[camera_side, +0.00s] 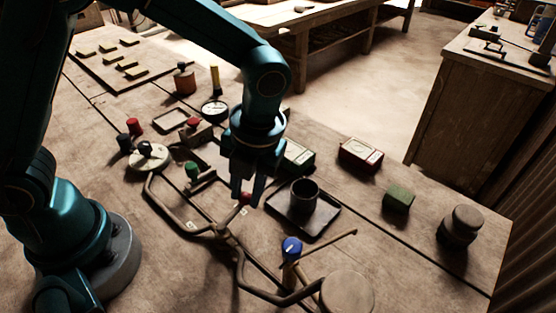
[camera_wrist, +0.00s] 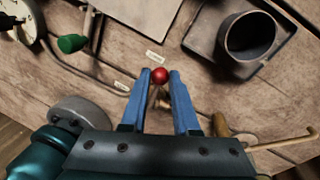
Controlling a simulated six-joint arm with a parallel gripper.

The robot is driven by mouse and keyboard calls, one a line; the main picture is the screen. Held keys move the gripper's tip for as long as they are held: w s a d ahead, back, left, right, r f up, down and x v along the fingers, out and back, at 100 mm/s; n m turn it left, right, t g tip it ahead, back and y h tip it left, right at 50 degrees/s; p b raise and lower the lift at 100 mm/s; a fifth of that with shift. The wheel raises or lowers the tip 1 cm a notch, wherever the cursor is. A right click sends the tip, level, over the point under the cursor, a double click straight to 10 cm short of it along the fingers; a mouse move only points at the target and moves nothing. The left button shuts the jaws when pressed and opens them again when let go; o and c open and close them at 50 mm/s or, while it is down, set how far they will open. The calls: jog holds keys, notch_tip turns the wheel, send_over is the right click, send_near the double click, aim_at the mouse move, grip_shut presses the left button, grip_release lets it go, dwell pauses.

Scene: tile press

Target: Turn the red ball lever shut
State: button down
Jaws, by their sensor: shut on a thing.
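The red ball (camera_wrist: 160,74) of the lever sits between the tips of my gripper (camera_wrist: 161,82) in the wrist view, with a finger on each side of it. In the side view the red ball (camera_side: 245,198) shows low between the fingers of my gripper (camera_side: 247,200), just above the table. My gripper points down and is shut on the ball. The lever's stem below the ball is mostly hidden by the fingers. Small white labels (camera_wrist: 155,56) lie on the table near the ball.
A dark cup (camera_side: 304,196) stands on a square tray (camera_side: 322,222) right of my gripper. A green-knobbed valve (camera_side: 193,170) is to the left, a blue-knobbed one (camera_side: 291,247) in front. Bent pipes (camera_side: 165,200) run across the table.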

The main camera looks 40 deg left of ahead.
jog(key=shift+s+d+m, duration=0.1)
jog(key=shift+d+m, duration=0.45)
jog(key=shift+m, duration=0.45)
jog(key=shift+d, duration=0.1)
jog(key=c, duration=0.7)
grip_release()
jog(key=r, duration=0.3)
jog(key=d+r, duration=0.1)
jog(key=r, duration=0.1)
